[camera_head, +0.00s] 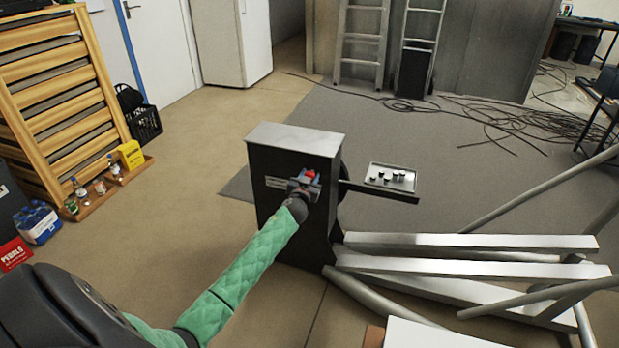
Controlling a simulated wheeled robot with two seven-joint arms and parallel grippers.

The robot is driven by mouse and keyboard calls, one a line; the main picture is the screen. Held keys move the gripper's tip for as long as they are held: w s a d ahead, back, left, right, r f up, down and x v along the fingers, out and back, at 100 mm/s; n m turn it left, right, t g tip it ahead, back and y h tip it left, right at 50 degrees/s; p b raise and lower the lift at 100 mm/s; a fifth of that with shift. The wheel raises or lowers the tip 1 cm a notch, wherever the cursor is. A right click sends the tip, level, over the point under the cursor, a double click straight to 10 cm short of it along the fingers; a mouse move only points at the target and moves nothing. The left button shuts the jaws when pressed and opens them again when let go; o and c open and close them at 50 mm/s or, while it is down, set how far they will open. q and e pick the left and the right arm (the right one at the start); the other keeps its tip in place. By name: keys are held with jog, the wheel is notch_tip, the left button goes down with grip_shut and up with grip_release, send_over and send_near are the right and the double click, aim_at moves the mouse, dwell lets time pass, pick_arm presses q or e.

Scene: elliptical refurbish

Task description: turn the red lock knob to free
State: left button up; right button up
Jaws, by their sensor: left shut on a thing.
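The red lock knob (309,174) shows as a small red piece on the front face of a dark box-shaped housing (268,163) with a light grey top. My left gripper (306,182) is at that face, at the end of my green-sleeved left arm. It is shut on the red knob, and its fingers and wrist hide part of the knob. The knob's exact turn angle is too small to tell. My right gripper is not in view.
A tray (375,186) with several small dark parts sits on an arm right of the housing. Long pale beams (470,243) and tubes extend right. A wooden slatted rack (60,95) stands left. Cables (500,125) lie on the floor behind. Floor left of the housing is clear.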

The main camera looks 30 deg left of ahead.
pick_arm(q)
jog(key=shift+m, duration=0.3)
jog(key=m, duration=0.4)
jog(key=shift+f+b, duration=0.1)
jog(key=shift+b, duration=0.3)
jog(key=m, duration=0.4)
jog(key=shift+m+t, duration=0.3)
jog(key=shift+m, duration=0.1)
jog(key=m, duration=0.5)
jog(key=shift+m+h, duration=0.3)
jog(key=shift+h, duration=0.1)
jog(key=m, duration=0.2)
jog(key=shift+d+f+m, duration=0.1)
jog(key=shift+m, duration=0.3)
jog(key=shift+m+t+h, duration=0.3)
jog(key=shift+m, duration=0.3)
